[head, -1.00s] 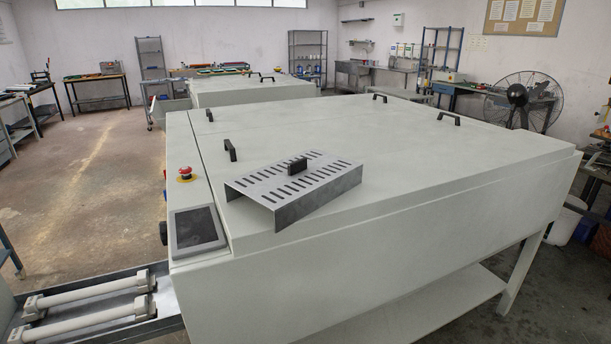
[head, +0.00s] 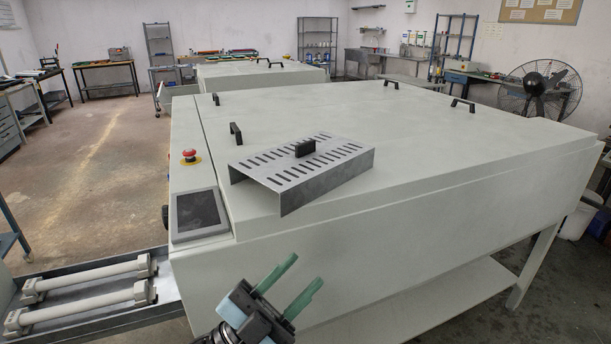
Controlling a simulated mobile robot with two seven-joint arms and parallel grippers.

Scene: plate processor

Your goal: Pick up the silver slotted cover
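The silver slotted cover (head: 347,163) lies on top of the large white machine (head: 420,120), near its front left corner. It has two rows of dark slots and a black handle (head: 305,147) standing up in the middle. My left gripper (head: 297,280) is at the bottom of the head view, in front of the machine and below the cover. Its two green fingers point up and to the right, with a gap between them and nothing in it. It is apart from the cover. My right gripper is not in view.
A red emergency button (head: 189,155) and a dark screen panel (head: 198,210) sit on the machine's left edge. Several black handles, one being the left handle (head: 235,133), stand on the lid. A metal tray with white rollers (head: 100,276) is at lower left. The lid around the cover is clear.

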